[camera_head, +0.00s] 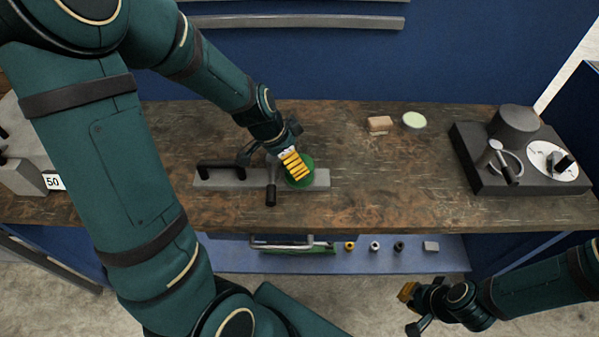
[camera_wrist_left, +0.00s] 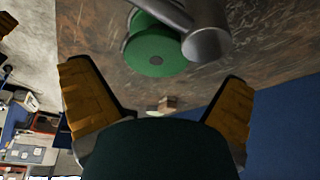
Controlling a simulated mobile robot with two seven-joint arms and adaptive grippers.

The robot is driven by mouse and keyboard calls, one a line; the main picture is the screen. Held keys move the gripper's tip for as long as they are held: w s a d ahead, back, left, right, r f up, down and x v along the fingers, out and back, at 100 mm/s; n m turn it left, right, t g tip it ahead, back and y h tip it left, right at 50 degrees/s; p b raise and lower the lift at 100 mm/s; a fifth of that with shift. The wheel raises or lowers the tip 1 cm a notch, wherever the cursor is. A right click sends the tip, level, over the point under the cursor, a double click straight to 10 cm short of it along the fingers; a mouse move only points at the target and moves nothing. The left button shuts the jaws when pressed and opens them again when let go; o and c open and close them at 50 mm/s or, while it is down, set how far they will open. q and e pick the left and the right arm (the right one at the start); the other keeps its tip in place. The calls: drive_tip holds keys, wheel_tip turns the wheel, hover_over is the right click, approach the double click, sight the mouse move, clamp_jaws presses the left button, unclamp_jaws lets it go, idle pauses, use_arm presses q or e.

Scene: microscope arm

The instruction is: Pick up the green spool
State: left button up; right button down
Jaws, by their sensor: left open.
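The green spool (camera_head: 306,183) sits at the right part of a light grey bar (camera_head: 323,178) on the workbench, partly hidden behind my left gripper (camera_head: 290,166). In the left wrist view the green spool (camera_wrist_left: 153,52) shows its round face beyond the fingers, with a grey metal cylinder (camera_wrist_left: 208,44) crossing its upper right. My left gripper (camera_wrist_left: 155,88) is open with nothing between its yellow-padded fingers. My right gripper (camera_head: 410,311) is open and empty, low in front of the bench at the right.
A dark handle (camera_head: 271,186) stands left of the spool. A tan block (camera_head: 380,124) and a pale green disc (camera_head: 414,120) lie farther back. A dark device (camera_head: 478,168) stands at the right. A lower blue shelf (camera_head: 400,258) holds small parts. The bench's middle right is clear.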

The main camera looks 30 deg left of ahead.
sight(308, 160)
use_arm(q)
drive_tip(key=shift+b+x, duration=0.85)
drive_tip(key=shift+x, duration=2.25)
drive_tip(key=shift+d, duration=0.15)
drive_tip(key=c, duration=1)
drive_tip(key=shift+c, duration=0.2)
